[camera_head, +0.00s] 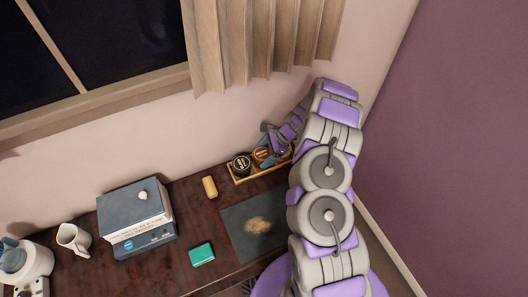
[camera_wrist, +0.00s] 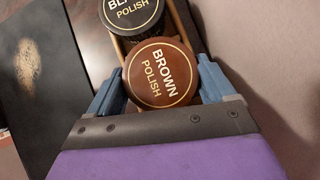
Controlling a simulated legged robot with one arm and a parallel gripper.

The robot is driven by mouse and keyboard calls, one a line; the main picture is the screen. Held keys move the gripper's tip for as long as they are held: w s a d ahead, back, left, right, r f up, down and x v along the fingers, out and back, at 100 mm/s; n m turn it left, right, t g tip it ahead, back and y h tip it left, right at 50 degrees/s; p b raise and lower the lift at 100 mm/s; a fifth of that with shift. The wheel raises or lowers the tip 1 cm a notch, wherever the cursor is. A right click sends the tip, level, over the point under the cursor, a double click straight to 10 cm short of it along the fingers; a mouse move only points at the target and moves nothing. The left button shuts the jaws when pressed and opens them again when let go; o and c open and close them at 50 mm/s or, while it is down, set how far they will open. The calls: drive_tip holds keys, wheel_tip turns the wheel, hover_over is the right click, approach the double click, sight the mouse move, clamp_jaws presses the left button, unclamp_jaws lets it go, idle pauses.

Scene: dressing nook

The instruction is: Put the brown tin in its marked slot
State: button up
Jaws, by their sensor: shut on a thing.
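The brown tin (camera_wrist: 160,78) has a round lid reading "BROWN POLISH". My gripper (camera_wrist: 160,85) is shut on it, with one blue finger on each side of the tin. The tin is at the wooden tray (camera_wrist: 181,18), beside the black tin (camera_wrist: 130,10) marked "POLISH". In the head view, my gripper (camera_head: 266,148) is at the tray (camera_head: 262,172) by the wall, and the brown tin (camera_head: 261,153) shows next to the black tin (camera_head: 241,165). The slot under the brown tin is hidden, and I cannot tell whether the tin touches the tray floor.
A dark mat (camera_head: 238,243) with a tan smudge lies in front of the tray. A yellowish block (camera_head: 209,187) and a teal block (camera_head: 202,254) lie on the dark table. The wall is close behind.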

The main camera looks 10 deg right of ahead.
drive_tip(key=shift+f, duration=0.45)
drive_tip(key=o, duration=1.1)
drive_tip(key=shift+r, duration=0.1)
drive_tip(key=p+v, duration=0.3)
drive_tip(key=v, duration=1.4)
drive_tip(key=shift+d, duration=0.15)
drive_tip(key=shift+r, duration=0.2)
